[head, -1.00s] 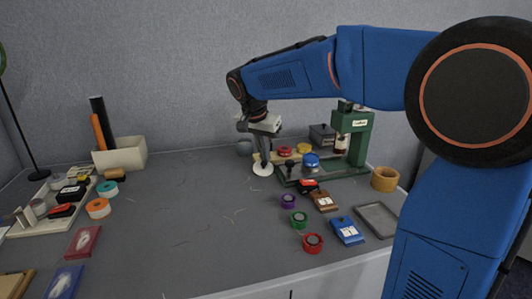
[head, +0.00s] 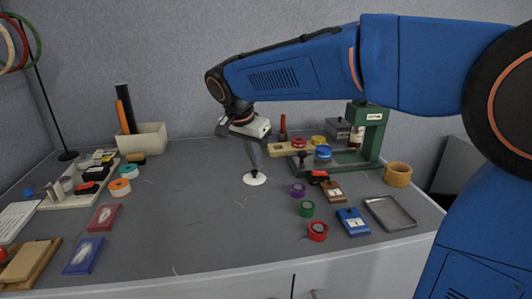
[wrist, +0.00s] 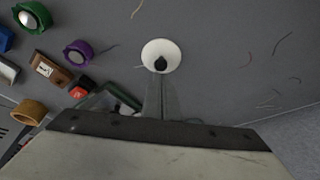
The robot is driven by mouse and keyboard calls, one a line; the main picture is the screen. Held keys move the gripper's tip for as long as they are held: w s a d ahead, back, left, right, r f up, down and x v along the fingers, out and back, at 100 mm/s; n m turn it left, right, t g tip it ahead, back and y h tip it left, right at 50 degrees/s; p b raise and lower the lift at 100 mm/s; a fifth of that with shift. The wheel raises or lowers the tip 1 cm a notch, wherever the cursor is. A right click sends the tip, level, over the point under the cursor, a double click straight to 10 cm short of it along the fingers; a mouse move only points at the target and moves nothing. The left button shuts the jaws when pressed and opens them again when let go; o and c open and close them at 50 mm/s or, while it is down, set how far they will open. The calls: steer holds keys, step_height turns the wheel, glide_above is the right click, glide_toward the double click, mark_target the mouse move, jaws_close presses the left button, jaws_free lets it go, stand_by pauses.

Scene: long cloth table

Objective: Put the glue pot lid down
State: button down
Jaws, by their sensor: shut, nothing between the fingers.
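The glue pot lid, a white round disc with a black knob (head: 255,178), shows just below my fingertips over the open middle of the table. It also shows in the wrist view (wrist: 160,52), directly beyond the finger ends, knob towards me. My gripper (head: 253,168) points down with its fingers together and nothing between them. In the wrist view the fingers (wrist: 161,80) end at the knob. I cannot tell whether the lid rests flat on the cloth.
Purple (head: 298,190), green (head: 307,208) and red (head: 318,231) rolls lie to the right. A green press (head: 368,140) and metal tray (head: 390,214) stand farther right. A pale tray (head: 60,196) of supplies is at left. The table's middle left is clear.

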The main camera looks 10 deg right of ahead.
steer(key=s+a, duration=2.9)
steer(key=shift+s+a, duration=0.15)
